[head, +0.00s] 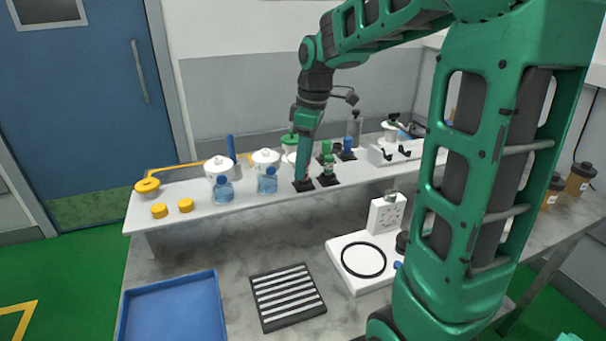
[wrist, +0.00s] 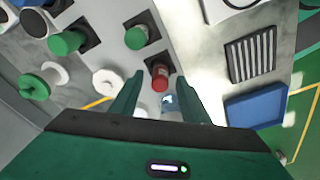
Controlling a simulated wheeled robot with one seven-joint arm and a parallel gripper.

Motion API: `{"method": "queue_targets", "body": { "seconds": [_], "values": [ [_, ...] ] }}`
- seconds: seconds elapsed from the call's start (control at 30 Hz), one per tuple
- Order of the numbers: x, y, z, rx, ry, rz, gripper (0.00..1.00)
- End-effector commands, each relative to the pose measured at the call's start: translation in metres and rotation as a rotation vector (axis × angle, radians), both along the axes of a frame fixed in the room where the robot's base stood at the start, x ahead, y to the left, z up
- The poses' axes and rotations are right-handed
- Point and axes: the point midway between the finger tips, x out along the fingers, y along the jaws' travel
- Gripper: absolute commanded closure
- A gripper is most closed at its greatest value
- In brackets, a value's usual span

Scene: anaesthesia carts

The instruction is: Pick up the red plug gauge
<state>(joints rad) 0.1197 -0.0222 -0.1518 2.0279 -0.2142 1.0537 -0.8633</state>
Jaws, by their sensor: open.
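The red plug gauge (wrist: 160,77) stands on a dark square base on the shelf, its rounded red top showing in the wrist view. In the head view my gripper hides nearly all of it; its dark base (head: 303,186) shows below the fingers. My gripper (wrist: 158,82) is open and points down over it. In the wrist view the red gauge appears between the two fingertips, with no clear contact on either side. In the head view my gripper (head: 304,170) is right at the gauge's place.
Green plug gauges (head: 328,167) and a blue one (head: 347,149) stand close right of my gripper. Bottles with blue caps (head: 267,181) and white jars (head: 218,167) stand left. Below are a blue tray (head: 172,277), a slotted black rack (head: 287,325) and a white scale (head: 345,278).

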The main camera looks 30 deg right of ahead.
Motion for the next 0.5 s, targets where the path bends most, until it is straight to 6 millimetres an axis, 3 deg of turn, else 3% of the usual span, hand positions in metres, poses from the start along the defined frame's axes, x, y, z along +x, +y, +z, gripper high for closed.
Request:
{"method": "queue_targets", "body": {
  "seconds": [0.3, 0.5],
  "values": [
    [0.0005, 0.0004, -0.0064, -0.001, -0.001, -0.001, 0.58],
    [0.0004, 0.0004, -0.0062, -0.001, -0.001, -0.001, 1.0]
  ]
}}
